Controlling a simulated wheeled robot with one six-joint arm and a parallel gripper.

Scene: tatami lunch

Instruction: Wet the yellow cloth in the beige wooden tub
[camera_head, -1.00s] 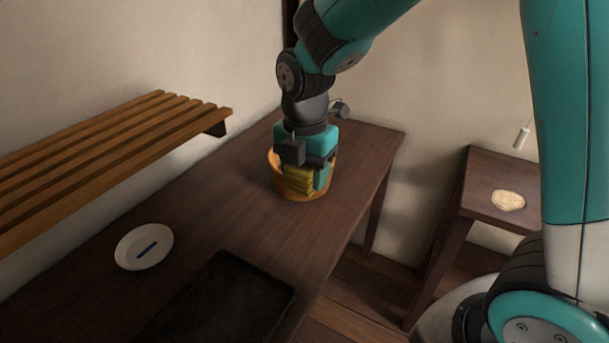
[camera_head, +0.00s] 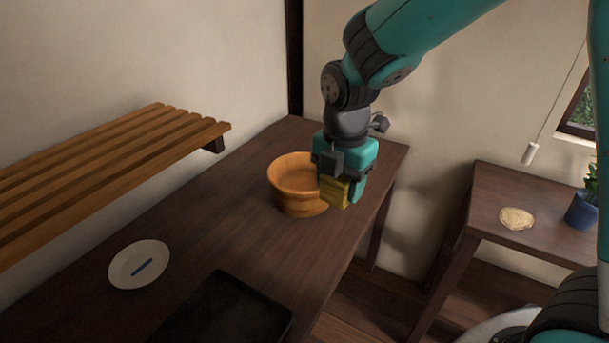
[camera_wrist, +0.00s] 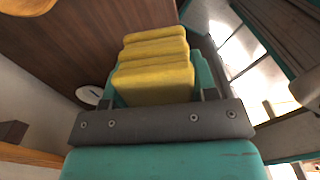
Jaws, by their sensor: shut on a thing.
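The yellow cloth (camera_head: 334,192) is folded in layers and shut between the fingers of my gripper (camera_head: 343,188). It also fills the middle of the wrist view (camera_wrist: 155,68). The beige wooden tub (camera_head: 290,195) stands upright on the dark table (camera_head: 215,222), towards its far end. My gripper and the cloth are at the right side of the tub and hide part of its rim. I cannot tell whether the cloth touches the tub. The tub's lower inside is hidden, so I cannot see water.
A white plate (camera_head: 125,272) with a blue bar and a black tray (camera_head: 228,318) lie on the near table. A slatted wooden shelf (camera_head: 110,150) is on the left wall. A side table (camera_head: 490,197) at right holds a pale round thing (camera_head: 516,218) and a blue plant pot (camera_head: 583,210).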

